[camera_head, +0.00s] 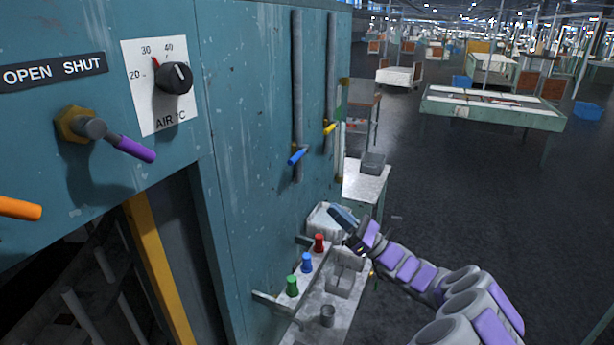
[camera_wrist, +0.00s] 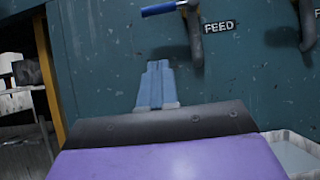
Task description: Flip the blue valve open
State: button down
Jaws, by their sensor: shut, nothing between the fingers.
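The blue valve (camera_head: 297,156) is a small lever at the lower part of a grey vertical pipe on the teal panel. In the wrist view the blue valve handle (camera_wrist: 163,9) sticks out to the left from its pipe, roughly level and crosswise to it, beside a FEED label. My gripper (camera_head: 343,215) is lower and to the right of the valve in the head view, over the shelf area. In the wrist view my gripper's fingers (camera_wrist: 155,78) are together and empty, pointing at the panel below the handle, apart from it.
A yellow lever (camera_head: 329,128) sits on a second pipe to the right. Below, a shelf (camera_head: 312,298) carries red (camera_head: 319,243), blue (camera_head: 307,263) and green (camera_head: 292,286) pieces. A purple lever (camera_head: 131,148) and a dial (camera_head: 174,79) are at left. Open floor lies right.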

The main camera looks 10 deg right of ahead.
aim_at(296, 155)
jog(key=s+d+r+p+x, duration=0.1)
jog(key=r+p+x, duration=0.1)
jog(key=x, duration=1)
jog(key=shift+w+r, duration=0.2)
jog(key=shift+r, duration=0.2)
jog(key=shift+a, duration=0.4)
jog(key=shift+w+a+r+m+p, duration=0.1)
jog(key=shift+r+m+p, duration=0.05)
jog(key=shift+m+p, duration=0.2)
